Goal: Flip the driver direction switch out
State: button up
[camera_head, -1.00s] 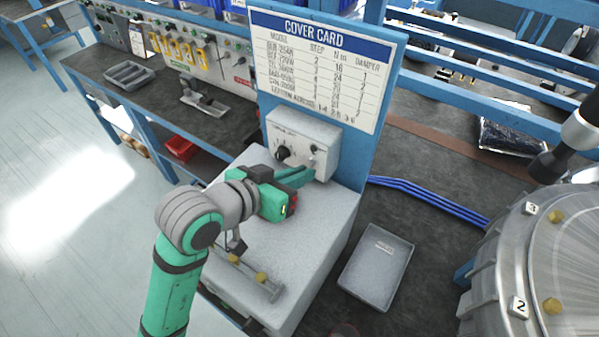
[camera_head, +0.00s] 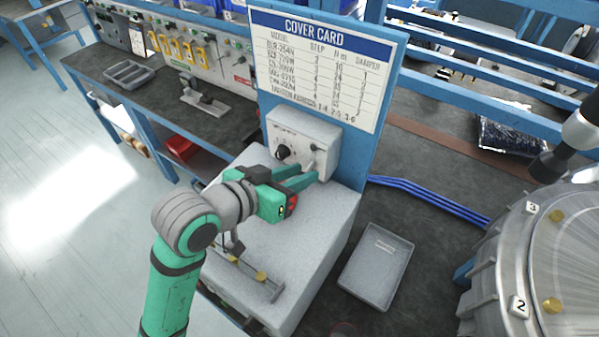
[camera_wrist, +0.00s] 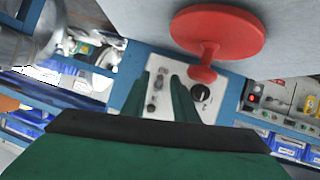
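A light grey control box (camera_head: 320,135) on the blue post carries a black round knob (camera_head: 283,152) and small switches to its right. The small lever (camera_head: 313,148) at its upper right is probably a switch; I cannot read which is the driver direction switch. My gripper (camera_head: 309,173) reaches toward the lower right of the box face, with its two green fingers apart. In the wrist view the fingers (camera_wrist: 166,80) are open, with a small switch (camera_wrist: 159,84) seen between them. Nothing is visibly held. Contact with the switch cannot be told.
A red disc on a stem (camera_wrist: 218,30) looms close in the wrist view. The cover card (camera_head: 322,65) stands above the box. A grey tray (camera_head: 376,266) lies to the right of the grey block (camera_head: 325,240). A metal round housing (camera_head: 560,260) is at far right.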

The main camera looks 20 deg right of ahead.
jog(key=v, duration=1)
jog(key=shift+a, duration=0.15)
jog(key=shift+r, duration=0.1)
